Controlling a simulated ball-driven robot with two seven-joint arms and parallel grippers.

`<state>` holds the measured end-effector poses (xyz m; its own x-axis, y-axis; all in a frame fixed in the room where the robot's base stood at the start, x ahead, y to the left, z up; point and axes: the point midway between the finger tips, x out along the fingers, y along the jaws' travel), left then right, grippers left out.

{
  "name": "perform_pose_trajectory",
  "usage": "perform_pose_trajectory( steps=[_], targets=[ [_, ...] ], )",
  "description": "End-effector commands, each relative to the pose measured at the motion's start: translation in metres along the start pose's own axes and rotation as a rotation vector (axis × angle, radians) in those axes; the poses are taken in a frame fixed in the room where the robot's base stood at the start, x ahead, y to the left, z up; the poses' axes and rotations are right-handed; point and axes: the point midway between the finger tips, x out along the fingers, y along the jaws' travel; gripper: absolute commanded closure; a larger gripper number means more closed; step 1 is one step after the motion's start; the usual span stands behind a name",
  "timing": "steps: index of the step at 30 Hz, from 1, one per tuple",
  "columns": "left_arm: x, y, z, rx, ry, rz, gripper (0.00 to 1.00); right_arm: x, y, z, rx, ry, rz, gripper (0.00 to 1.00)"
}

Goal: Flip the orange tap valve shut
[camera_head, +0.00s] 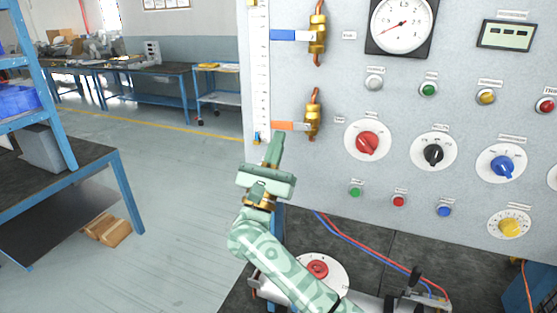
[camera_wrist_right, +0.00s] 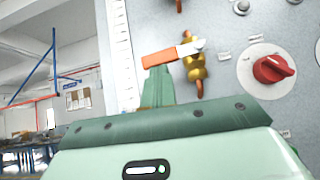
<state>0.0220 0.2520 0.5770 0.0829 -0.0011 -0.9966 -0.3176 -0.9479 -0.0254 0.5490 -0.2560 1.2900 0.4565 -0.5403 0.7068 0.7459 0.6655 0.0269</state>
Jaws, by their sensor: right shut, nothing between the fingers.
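The orange tap valve has a brass body (camera_head: 313,122) on a short vertical copper pipe at the left of the grey panel. Its orange handle (camera_head: 283,126) points left, level and crosswise to the pipe. In the right wrist view the handle (camera_wrist_right: 160,59) has a white part near the brass body (camera_wrist_right: 196,68) and tilts slightly. My right gripper (camera_head: 274,149) is shut and empty, with its fingers pointing up just below the handle. The fingertips (camera_wrist_right: 157,88) look close under the handle; I cannot tell whether they touch. My left gripper is not in view.
A blue-handled tap (camera_head: 290,35) sits above on the same panel, its handle also pointing left. A red knob (camera_head: 367,143) and other knobs lie to the right. A scale strip (camera_head: 260,70) runs along the panel's left edge. Open floor (camera_head: 180,190) lies left of the panel.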

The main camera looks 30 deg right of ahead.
Motion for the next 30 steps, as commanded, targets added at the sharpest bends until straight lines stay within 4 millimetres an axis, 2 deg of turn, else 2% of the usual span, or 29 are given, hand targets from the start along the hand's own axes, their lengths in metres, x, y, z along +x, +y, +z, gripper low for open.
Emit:
perform_pose_trajectory(
  steps=[10,14,20,27,30],
  targets=[
    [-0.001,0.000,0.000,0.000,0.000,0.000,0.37,0.002,0.000,0.002,0.002,-0.001,-0.003,1.00],
    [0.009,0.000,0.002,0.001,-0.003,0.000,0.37,-0.006,0.001,-0.006,0.001,0.000,-0.003,1.00],
    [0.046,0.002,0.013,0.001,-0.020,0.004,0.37,-0.039,0.004,-0.034,-0.003,0.004,-0.002,1.00],
    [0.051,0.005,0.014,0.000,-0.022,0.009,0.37,-0.096,0.001,-0.027,-0.001,0.003,-0.003,1.00],
    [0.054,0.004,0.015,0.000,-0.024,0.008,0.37,-0.114,0.000,-0.026,-0.001,0.003,-0.004,1.00]
  ],
)
